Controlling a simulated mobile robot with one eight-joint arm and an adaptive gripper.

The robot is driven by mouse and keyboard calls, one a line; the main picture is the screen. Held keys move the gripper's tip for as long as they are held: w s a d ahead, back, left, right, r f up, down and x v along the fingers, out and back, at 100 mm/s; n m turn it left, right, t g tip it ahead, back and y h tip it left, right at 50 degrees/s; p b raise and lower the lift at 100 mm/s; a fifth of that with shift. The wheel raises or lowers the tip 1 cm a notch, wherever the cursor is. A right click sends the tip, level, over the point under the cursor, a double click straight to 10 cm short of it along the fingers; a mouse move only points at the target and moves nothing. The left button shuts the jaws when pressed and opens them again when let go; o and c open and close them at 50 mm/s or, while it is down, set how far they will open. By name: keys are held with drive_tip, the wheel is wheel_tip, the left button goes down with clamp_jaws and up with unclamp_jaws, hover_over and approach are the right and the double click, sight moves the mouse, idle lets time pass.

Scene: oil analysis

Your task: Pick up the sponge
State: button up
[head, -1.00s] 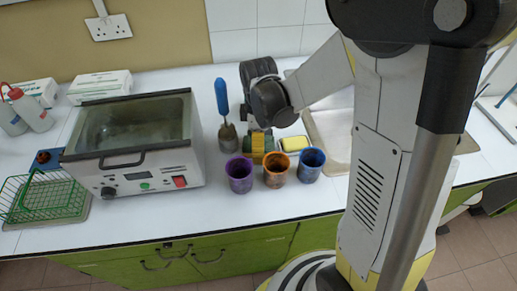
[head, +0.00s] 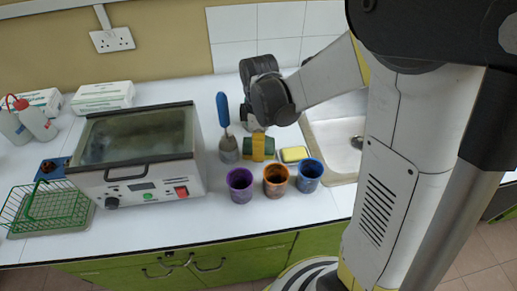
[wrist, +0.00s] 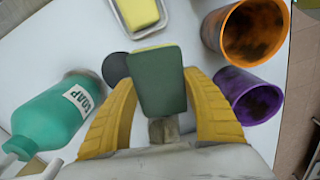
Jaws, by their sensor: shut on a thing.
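The sponge (wrist: 158,82), green on its broad face with a thin yellow edge, is between the yellow fingers of my gripper (wrist: 158,78) in the wrist view. The fingertips press on its two sides. In the head view my gripper (head: 258,148) points down at the counter, left of a yellow bar (head: 294,154) in a small white dish and behind the cups. My arm hides part of the sponge there. I cannot tell whether the sponge touches the counter.
Purple (head: 240,185), orange (head: 276,180) and blue (head: 309,175) cups stand close in front. A blue-handled tool (head: 223,108) stands to the left, beside a water bath (head: 140,180). A teal soap bottle (wrist: 55,112) is close to my gripper. A sink (head: 343,145) is at right.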

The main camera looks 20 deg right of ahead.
drive_tip(key=s+d+r+p, duration=0.3)
drive_tip(key=s+d+r, duration=0.3)
drive_tip(key=d, duration=0.3)
drive_tip(key=shift+s+d+r, duration=0.2)
drive_tip(key=shift+d+r, duration=0.15)
drive_tip(key=shift+c, duration=0.2)
drive_tip(key=shift+c, duration=1.3)
